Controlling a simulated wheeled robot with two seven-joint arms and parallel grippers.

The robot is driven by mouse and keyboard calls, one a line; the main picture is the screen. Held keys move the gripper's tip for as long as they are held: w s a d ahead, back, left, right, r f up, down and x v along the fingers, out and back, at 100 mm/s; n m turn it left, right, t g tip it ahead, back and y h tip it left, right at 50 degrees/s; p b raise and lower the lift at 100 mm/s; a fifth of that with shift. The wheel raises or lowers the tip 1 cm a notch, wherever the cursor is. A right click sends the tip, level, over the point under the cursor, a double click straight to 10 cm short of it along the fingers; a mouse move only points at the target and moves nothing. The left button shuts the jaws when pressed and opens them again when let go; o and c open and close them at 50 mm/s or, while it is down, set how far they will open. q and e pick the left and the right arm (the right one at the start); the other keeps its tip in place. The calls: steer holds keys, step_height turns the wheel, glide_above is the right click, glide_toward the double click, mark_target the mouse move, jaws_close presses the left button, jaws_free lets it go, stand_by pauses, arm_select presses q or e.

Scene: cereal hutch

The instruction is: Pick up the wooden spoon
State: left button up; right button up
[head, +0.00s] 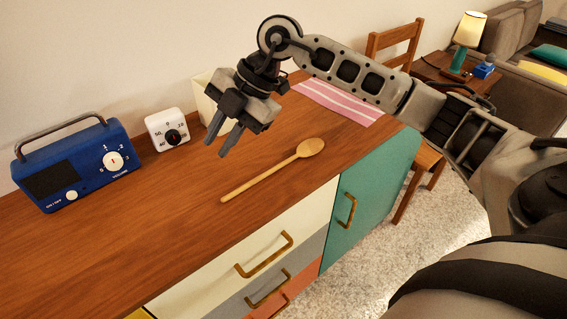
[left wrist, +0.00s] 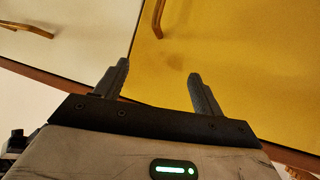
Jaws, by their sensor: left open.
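The wooden spoon (head: 272,171) lies flat on the brown countertop (head: 180,220), near its front edge. Its bowl points to the back right and its handle to the front left. My right gripper (head: 220,142) is above the counter, to the left of the spoon's bowl and apart from the spoon. Its two fingers point down with a gap between them, and nothing shows in the gap. My left gripper (left wrist: 158,72) shows only in the left wrist view. It is open and empty, in front of a yellow cabinet front (left wrist: 235,45). The spoon is not in that view.
A blue radio (head: 75,165) and a white timer (head: 167,130) stand along the wall. A cream container (head: 206,92) stands behind my right gripper, partly hidden. A pink striped cloth (head: 338,98) lies at the far right. The counter left of the spoon is clear.

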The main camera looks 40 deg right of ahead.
steer(key=d+r+m+h, duration=0.2)
steer(key=d+m+h, duration=0.4)
steer(key=d, duration=0.9)
steer(key=n, duration=0.1)
glide_above(285, 162)
steer(key=shift+g+h, duration=0.4)
steer(key=f, duration=0.9)
steer(key=shift+s+f, duration=0.15)
steer(key=shift+s, duration=0.1)
steer(key=shift+w+f+p, duration=0.2)
steer(key=shift+f+p, duration=0.3)
steer(key=shift+f, duration=2.6)
jaws_close()
